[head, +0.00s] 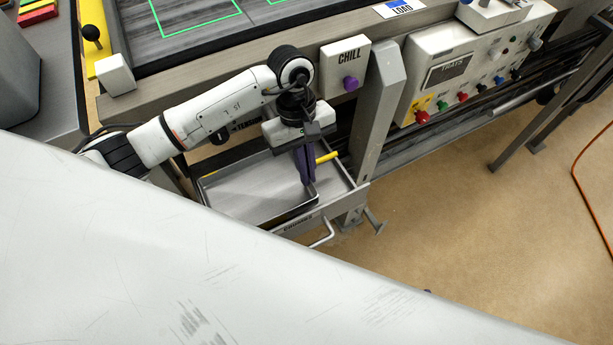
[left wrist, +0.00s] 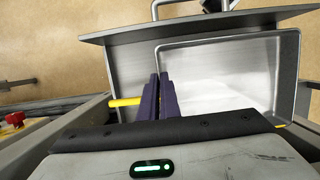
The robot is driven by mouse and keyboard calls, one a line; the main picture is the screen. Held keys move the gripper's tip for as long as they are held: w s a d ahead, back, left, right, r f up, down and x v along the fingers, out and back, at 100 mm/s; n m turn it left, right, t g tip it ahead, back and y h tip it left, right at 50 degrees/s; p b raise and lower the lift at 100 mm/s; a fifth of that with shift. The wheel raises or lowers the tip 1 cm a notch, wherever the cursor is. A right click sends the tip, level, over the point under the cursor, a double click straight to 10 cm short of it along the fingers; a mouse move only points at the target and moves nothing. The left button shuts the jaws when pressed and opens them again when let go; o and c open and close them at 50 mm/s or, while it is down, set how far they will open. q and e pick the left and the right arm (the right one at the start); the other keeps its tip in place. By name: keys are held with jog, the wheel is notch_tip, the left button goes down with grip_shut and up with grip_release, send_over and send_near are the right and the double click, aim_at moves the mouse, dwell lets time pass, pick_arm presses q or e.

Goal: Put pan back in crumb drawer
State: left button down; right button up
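The pan (head: 245,190) is a shallow grey metal tray with raised walls. It lies within or just over the pulled-out crumb drawer (head: 325,210), whose front carries a dark label and a bar handle. I cannot tell whether the pan touches the drawer floor. In the left wrist view the pan (left wrist: 230,75) is right of the fingers, and bare drawer floor (left wrist: 125,60) shows to their left. My left gripper (head: 306,180) points down with purple fingers closed around the pan's side wall; they also show in the left wrist view (left wrist: 160,92). My right gripper is out of view.
A yellow bar (head: 327,157) shows beside the fingers. A grey post (head: 378,110) stands right of the drawer. The CHILL box (head: 345,65) and a button panel (head: 470,65) are above and right. Open floor (head: 470,220) lies at the right, with an orange cable (head: 580,185).

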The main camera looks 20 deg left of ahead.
pick_arm(q)
jog(key=shift+w+a+x, duration=0.15)
jog(key=shift+x, duration=0.75)
jog(key=shift+w+a+x, duration=0.15)
jog(key=shift+x, duration=0.8)
jog(key=c, duration=2)
grip_release()
jog(key=shift+f, duration=0.15)
jog(key=shift+r, duration=0.35)
jog(key=v, duration=1.1)
jog(key=shift+a+r+b, duration=0.1)
jog(key=shift+r+b, duration=0.2)
jog(key=shift+b, duration=0.05)
